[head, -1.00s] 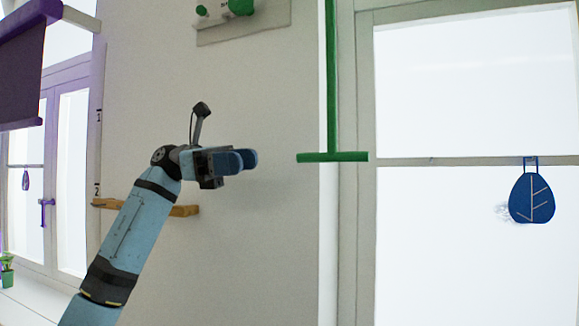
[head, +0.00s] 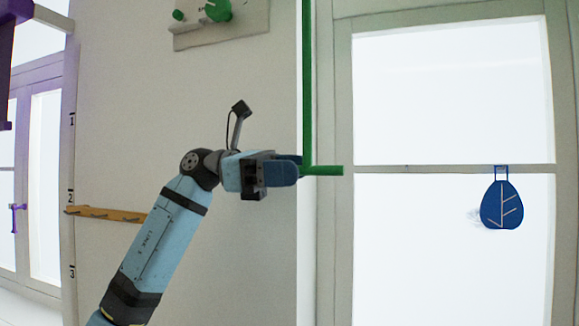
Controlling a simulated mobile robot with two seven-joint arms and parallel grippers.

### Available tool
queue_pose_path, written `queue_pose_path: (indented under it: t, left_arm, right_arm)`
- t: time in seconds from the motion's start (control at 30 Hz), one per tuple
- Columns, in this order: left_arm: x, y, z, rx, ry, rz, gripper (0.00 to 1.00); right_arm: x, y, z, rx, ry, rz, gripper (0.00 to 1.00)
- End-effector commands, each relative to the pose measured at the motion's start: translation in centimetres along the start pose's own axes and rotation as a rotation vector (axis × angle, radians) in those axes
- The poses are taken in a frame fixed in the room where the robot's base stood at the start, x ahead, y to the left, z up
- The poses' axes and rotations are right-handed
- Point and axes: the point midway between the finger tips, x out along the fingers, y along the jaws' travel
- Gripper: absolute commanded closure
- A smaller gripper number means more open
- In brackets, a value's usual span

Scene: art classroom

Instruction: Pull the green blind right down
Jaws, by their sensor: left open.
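A green pull rod (head: 307,80) hangs down beside the right window's frame and ends in a green crossbar handle (head: 325,170). The green blind itself is not in view; only the rod and handle show. My left gripper (head: 298,172) is open, at the left part of the handle, and its blue fingers hide that part. I cannot tell whether the handle lies between the fingers or behind them. My right gripper is not in view.
A plate with green knobs (head: 222,25) is on the wall above. A wooden peg rail (head: 105,214) is behind my left arm. A blue leaf ornament (head: 502,205) hangs on the right window. A purple blind (head: 5,60) and purple handle (head: 16,217) are at the left window.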

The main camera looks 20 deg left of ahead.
Motion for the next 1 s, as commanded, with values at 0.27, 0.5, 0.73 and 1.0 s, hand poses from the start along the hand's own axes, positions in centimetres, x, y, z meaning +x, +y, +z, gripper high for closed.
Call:
queue_pose_path:
  t: [0.27,0.5,0.73,1.0]
  left_arm:
    - [0.1,0.0,0.0,0.0,0.0,0.0,0.6]
    - [0.1,0.0,0.0,0.001,0.0,0.0,1.0]
    - [0.1,-0.1,-0.6,0.001,0.0,-0.001,1.0]
    - [0.1,-1.2,-5.9,0.0,0.001,-0.001,1.0]
  right_arm:
    - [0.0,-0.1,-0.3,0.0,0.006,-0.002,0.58]
    - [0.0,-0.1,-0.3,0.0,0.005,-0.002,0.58]
    - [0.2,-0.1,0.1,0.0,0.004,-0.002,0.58]
    - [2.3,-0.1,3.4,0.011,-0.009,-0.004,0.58]
